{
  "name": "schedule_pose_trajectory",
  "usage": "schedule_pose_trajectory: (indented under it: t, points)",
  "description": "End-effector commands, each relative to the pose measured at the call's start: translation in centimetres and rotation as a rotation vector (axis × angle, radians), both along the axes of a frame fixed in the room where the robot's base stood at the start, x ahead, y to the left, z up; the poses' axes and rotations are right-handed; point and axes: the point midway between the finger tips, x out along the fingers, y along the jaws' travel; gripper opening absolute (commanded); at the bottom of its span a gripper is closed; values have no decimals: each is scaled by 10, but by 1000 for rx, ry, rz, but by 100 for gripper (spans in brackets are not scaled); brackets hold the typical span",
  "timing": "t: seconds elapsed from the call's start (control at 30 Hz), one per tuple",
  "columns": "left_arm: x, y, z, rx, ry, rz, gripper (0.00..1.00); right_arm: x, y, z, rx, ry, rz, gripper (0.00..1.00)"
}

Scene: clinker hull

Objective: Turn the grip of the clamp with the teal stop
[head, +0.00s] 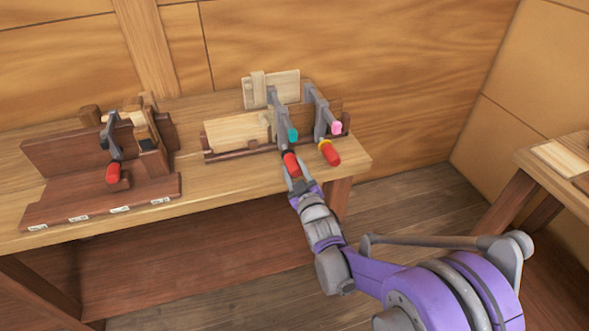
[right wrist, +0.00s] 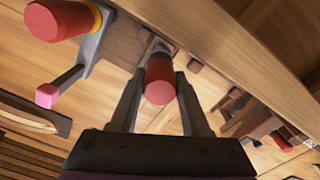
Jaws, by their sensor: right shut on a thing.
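The clamp with the teal stop (head: 292,134) is a grey bar clamp on the wooden boards at the bench's right end. Its red grip (head: 290,163) points down toward me. My right gripper (head: 296,178) is shut on this grip from the front. In the right wrist view the red grip (right wrist: 160,82) sits between the two grey fingers, its round end facing the camera. The teal stop is not clear in that view. My left gripper is not in view.
Close at the right is another clamp with a pink stop (head: 337,127) and a red grip with a yellow collar (head: 329,152). A third clamp (head: 113,174) with a red grip stands on a dark wooden jig at the left. The bench (head: 230,180) between is clear.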

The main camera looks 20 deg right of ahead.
Motion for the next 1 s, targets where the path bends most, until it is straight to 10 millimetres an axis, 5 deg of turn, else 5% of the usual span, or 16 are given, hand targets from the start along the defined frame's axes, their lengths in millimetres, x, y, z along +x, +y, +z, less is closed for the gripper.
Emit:
schedule_pose_trajectory:
  t: [0.37, 0.4, 0.53, 0.87, 1.0]
  points:
    - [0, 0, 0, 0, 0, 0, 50, 1, 0, 1, -3, -3, 0, 0]
    - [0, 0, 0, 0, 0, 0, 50, 1, 0, 1, -3, -3, 0, 52]
    - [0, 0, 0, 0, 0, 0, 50, 1, 0, 1, -3, -2, 0, 75]
    - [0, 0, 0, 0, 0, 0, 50, -2, 0, 0, -3, -1, 0, 76]
    - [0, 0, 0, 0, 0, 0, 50, -17, 0, 1, -3, -1, 0, 76]
